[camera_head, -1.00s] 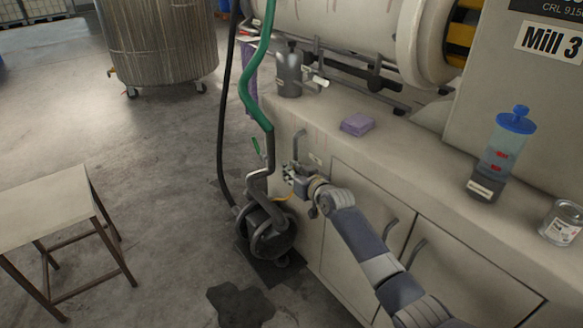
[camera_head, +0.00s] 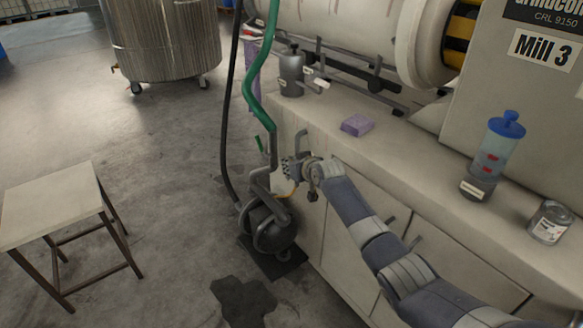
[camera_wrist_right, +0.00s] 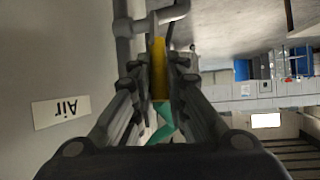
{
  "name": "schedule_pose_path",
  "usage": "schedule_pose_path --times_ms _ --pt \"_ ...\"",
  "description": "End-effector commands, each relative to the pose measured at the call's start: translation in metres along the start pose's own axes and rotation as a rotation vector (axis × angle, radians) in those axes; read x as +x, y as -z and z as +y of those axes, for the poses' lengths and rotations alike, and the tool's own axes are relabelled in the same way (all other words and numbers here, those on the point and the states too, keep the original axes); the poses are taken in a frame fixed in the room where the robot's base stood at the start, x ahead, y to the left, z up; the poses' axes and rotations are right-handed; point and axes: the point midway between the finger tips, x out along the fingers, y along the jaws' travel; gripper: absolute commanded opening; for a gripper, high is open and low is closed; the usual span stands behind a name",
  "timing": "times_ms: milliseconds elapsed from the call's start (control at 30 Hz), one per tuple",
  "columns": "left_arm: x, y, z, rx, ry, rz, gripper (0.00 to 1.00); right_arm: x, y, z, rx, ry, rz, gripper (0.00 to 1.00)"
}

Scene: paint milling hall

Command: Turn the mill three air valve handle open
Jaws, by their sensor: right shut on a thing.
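My right gripper (camera_head: 287,171) is at the left end of the mill 3 cabinet, above the black pump. In the right wrist view its fingers (camera_wrist_right: 159,82) close around a narrow yellow handle (camera_wrist_right: 158,66), which runs between them toward a grey pipe (camera_wrist_right: 124,27). A white label reading "Air" (camera_wrist_right: 61,111) is on the pale panel beside the fingers. In the head view my gripper and wrist largely hide the valve, and its exact angle is hard to tell. My left gripper is not in view.
The pump (camera_head: 272,228) stands on the floor beside the cabinet (camera_head: 350,215), with a green hose (camera_head: 253,90) and a black hose (camera_head: 226,130) rising near my gripper. A purple sponge (camera_head: 357,125) and a clear blue-lidded container (camera_head: 497,155) are on the ledge. A stool (camera_head: 55,205) stands left.

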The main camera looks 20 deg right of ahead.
Motion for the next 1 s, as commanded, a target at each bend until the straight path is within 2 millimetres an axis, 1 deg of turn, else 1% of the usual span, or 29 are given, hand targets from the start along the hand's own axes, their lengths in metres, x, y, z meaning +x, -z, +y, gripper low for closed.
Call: schedule_pose_path --times_ms 33,200,500,700,1000 --pt "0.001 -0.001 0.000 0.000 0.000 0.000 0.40 0.003 0.004 0.000 -0.004 -0.003 -0.022 0.00" --pt "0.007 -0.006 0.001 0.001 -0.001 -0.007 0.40 0.009 0.010 0.002 -0.018 -0.015 -0.110 0.00" --pt "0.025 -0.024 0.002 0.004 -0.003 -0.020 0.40 0.011 0.010 0.003 -0.038 -0.031 -0.243 0.00" --pt "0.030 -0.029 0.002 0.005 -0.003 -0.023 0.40 0.011 0.009 0.003 -0.043 -0.035 -0.278 0.00" --pt "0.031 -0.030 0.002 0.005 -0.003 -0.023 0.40 0.011 0.009 0.003 -0.044 -0.036 -0.285 0.00"
